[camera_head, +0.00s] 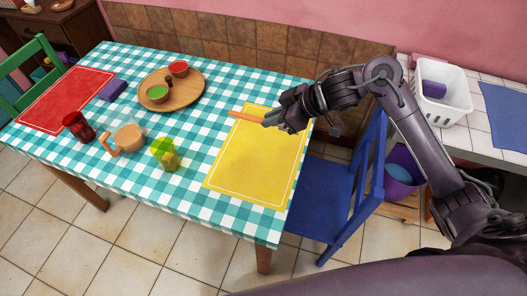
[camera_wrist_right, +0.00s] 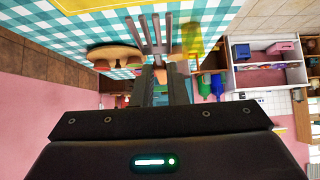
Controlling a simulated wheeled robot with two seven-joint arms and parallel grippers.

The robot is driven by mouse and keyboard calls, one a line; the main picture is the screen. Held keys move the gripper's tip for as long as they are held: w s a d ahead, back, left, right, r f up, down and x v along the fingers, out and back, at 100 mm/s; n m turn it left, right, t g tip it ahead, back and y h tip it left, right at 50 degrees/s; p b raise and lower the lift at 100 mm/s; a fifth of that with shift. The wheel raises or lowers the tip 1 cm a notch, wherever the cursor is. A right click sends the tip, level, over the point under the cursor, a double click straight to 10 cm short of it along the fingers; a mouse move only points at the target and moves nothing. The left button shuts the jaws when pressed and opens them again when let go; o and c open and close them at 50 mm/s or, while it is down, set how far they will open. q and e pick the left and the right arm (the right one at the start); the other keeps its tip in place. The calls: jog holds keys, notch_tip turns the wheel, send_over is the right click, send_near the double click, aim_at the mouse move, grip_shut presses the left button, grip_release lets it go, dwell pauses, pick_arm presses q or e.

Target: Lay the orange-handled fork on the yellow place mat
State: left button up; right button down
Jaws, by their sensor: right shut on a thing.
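My right gripper (camera_head: 270,120) is shut on the orange-handled fork (camera_head: 245,116), near the far end of the yellow place mat (camera_head: 252,165). In the head view a thin orange length juts left from the fingertips, over the table's checked cloth and the mat's far left corner. In the right wrist view the fork's dark tines (camera_wrist_right: 157,35) stand out past the fingertips (camera_wrist_right: 167,75). The fork appears held above the table; the exact gap cannot be told. The mat's middle is bare. My left gripper is not in view.
A wooden board (camera_head: 185,99) with red and green bowls stands left of the fork. A yellow-green cup (camera_head: 165,154), an orange-handled mug (camera_head: 128,138) and a dark red glass (camera_head: 77,126) stand left of the mat. A blue chair (camera_head: 335,195) stands at the table's right side.

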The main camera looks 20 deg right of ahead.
jog(key=f, duration=1.4)
jog(key=shift+s+f, duration=0.2)
jog(key=shift+f, duration=0.15)
jog(key=shift+f+b, duration=0.35)
jog(key=shift+f, duration=2.2)
jog(key=shift+f, duration=0.2)
jog(key=c, duration=1.5)
grip_release()
jog(key=shift+o, duration=0.2)
jog(key=shift+r, duration=0.15)
